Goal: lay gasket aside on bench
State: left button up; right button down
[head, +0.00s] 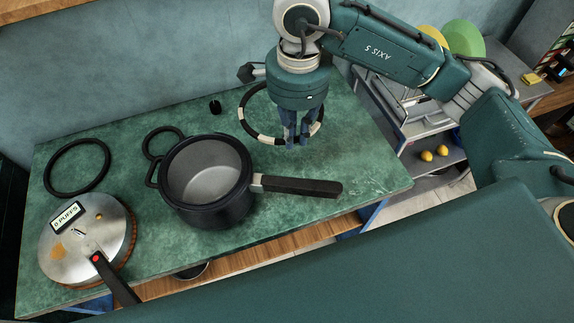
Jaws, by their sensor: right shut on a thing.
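A black-and-white banded ring gasket (241,115) is at the back right of the green bench (370,170). My right gripper (296,140) points down and is shut on the gasket's near right side. I cannot tell whether the gasket touches the bench. A plain black ring (50,165) lies flat at the left of the bench, and a smaller black ring (146,143) is behind the pot. The dark pot (215,210) stands open and empty mid-bench, its long handle (300,186) pointing right. My left gripper is not in view.
A small black knob-like piece (215,106) stands near the back wall. The bench's right end, beyond the pot handle, is clear. A grey rack with yellow fruit (427,155) and a green plate (463,37) stands to the right.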

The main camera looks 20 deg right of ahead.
jog(key=p, duration=0.2)
send_near(294, 171)
jog(key=shift+s+a+f, duration=0.2)
jog(key=shift+s+f, duration=0.1)
jog(key=shift+s, duration=0.2)
jog(key=shift+s+a+f, duration=0.15)
jog(key=shift+s+f, duration=0.15)
jog(key=shift+s, duration=0.15)
jog(key=shift+f, duration=0.95)
notch_tip(294, 171, down, 3)
jog(key=shift+f+p, duration=0.15)
jog(key=shift+p, duration=0.2)
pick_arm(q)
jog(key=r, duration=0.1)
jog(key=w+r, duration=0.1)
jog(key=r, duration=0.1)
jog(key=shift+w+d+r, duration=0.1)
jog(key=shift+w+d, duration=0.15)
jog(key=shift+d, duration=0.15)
pick_arm(e)
jog(key=shift+w, duration=0.1)
jog(key=shift+f, duration=0.1)
jog(key=shift+f, duration=0.15)
jog(key=c, duration=1.7)
grip_release()
jog(key=shift+c, duration=0.2)
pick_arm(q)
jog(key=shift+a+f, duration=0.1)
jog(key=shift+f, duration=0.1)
